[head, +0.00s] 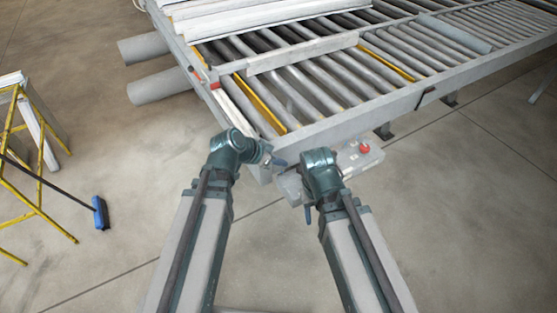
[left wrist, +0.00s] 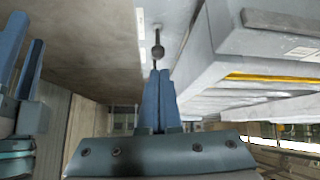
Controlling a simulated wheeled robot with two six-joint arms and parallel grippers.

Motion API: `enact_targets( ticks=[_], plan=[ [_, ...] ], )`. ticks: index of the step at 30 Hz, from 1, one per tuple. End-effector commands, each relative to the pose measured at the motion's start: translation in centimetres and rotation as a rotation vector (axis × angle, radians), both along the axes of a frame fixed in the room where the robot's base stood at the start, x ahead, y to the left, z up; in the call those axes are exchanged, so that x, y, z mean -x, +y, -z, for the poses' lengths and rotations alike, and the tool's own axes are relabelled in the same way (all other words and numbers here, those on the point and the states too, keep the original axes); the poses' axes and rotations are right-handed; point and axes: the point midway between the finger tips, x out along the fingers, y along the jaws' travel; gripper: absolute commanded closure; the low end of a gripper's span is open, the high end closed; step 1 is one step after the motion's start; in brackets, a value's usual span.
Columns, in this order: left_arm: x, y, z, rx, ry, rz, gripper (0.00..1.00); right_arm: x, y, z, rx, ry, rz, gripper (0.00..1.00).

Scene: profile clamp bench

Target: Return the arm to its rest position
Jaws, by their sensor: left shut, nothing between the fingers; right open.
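My left gripper (head: 279,162) is near the front corner of the roller bench (head: 345,125) in the head view, higher than my right one. In the left wrist view its two blue fingers (left wrist: 159,72) are together with nothing between them.
A control box with a red button (head: 364,148) sits at the bench's front edge, close to my right wrist. Pale profiles (head: 240,18) lie at the back of the bench. A yellow stand (head: 35,150) and a blue broom (head: 101,213) are at left. The floor between is clear.

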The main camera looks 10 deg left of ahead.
Motion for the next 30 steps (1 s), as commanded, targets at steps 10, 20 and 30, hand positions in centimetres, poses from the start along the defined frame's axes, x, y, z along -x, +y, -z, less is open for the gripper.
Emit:
enact_targets(
  ticks=[10, 20, 30],
  plan=[
    [0.6, -0.5, 0.6, -0.011, 0.034, 0.002, 1.00, 0.0, 0.0, 0.1, 0.000, 0.000, 0.000, 0.50],
    [10.3, -1.7, 6.5, -0.346, 0.490, -0.205, 1.00, 0.0, 0.0, 1.1, 0.000, 0.000, 0.000, 0.50],
    [13.9, 0.2, 6.9, -0.561, 0.597, -0.445, 1.00, 0.0, 0.0, 1.3, 0.000, 0.000, 0.000, 0.50]
  ],
)
